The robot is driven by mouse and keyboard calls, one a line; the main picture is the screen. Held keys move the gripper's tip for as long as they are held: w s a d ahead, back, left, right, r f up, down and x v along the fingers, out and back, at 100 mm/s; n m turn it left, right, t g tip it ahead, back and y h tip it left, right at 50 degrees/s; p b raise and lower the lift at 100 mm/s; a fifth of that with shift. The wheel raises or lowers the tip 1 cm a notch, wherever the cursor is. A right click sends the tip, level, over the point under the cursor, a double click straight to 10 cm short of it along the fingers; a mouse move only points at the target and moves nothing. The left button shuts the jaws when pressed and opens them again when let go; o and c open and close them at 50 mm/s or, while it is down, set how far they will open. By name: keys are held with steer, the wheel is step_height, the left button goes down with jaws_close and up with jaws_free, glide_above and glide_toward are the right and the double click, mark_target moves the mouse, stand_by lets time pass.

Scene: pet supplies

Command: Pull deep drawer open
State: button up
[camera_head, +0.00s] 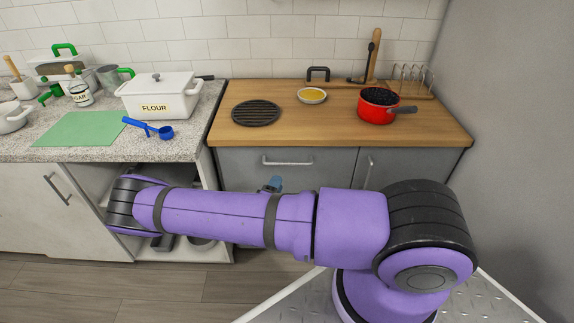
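A wide grey drawer front (240,165) sits under the wooden worktop, left of centre in the head view. It has a pale horizontal bar handle (287,161) near its top edge. The drawer looks closed, its front level with the cabinet. My purple arm crosses in front and hides its lower part, so its depth does not show. My gripper cannot be made out; the arm bends at the far left and what follows is hidden behind it. A small blue-grey piece (273,184) shows just above the arm, below the handle; I cannot tell what it is.
A grey door with a vertical handle (368,172) stands right of the drawer. The wooden worktop (300,122) bears a red pot (378,106), a small bowl (312,96) and a black trivet (256,113). Left is an open shelf unit (211,185). A grey wall (520,130) bounds the right.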

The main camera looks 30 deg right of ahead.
mark_target(287, 163)
steer(key=x, duration=1)
steer(key=shift+r, duration=0.1)
jaws_close()
